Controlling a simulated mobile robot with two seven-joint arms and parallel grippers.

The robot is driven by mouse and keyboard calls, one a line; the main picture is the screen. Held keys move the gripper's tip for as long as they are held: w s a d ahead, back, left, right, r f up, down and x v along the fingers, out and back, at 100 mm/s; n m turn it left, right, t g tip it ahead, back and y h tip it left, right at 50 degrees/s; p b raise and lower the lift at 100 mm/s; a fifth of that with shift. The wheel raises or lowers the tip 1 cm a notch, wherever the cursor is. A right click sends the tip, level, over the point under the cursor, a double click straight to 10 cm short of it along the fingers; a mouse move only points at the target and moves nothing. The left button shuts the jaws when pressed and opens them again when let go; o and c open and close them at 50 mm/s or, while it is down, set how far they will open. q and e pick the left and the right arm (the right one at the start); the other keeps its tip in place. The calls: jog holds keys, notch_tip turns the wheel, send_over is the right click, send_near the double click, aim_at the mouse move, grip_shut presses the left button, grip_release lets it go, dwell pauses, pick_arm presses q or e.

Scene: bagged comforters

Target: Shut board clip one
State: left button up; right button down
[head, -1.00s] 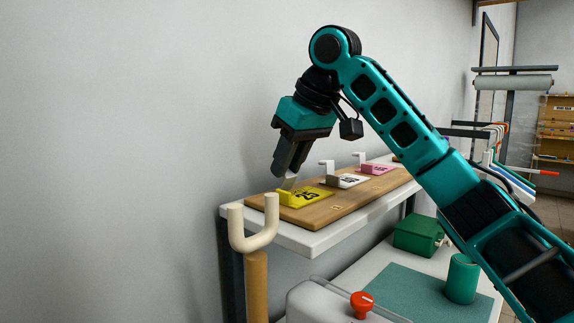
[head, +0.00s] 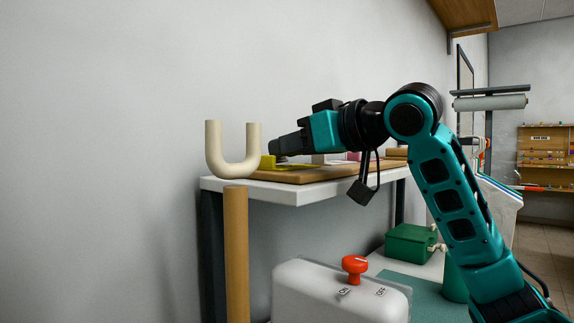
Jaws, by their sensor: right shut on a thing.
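The board (head: 325,175) is a brown wooden panel lying on a white shelf. A yellow clip (head: 267,162) stands at its near left end, beside a yellow tag (head: 295,166) seen almost edge-on. My right gripper (head: 274,146) lies nearly level just above this clip, fingers pointing left. Its jaws are shut on a part at the yellow clip; the fingers hide the exact contact and the lever. A white clip (head: 328,159) and a pink clip (head: 353,156) sit farther along the board, partly behind my gripper and wrist. My left gripper is not in view.
A cream U-shaped fork on a wooden post (head: 236,220) stands close to the left of the shelf (head: 285,194). Below are a white machine with a red knob (head: 355,267) and a green box (head: 409,243). The wall is close behind.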

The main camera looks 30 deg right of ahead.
jog(key=shift+s+f+t+y+b, duration=0.15)
jog(key=shift+f+t+y+b, duration=0.15)
jog(key=shift+f+t+b, duration=0.35)
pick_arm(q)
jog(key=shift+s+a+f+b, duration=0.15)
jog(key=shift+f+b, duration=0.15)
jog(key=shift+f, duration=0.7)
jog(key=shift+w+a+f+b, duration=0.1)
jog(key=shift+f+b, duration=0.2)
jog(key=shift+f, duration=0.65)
pick_arm(e)
jog(key=shift+d+r+t, duration=0.1)
jog(key=shift+r+t, duration=0.1)
jog(key=shift+t, duration=0.15)
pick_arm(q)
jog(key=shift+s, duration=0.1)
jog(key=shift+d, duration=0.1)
pick_arm(e)
jog(key=c, duration=0.9)
grip_release()
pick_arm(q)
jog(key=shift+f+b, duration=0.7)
pick_arm(e)
jog(key=v, duration=1.3)
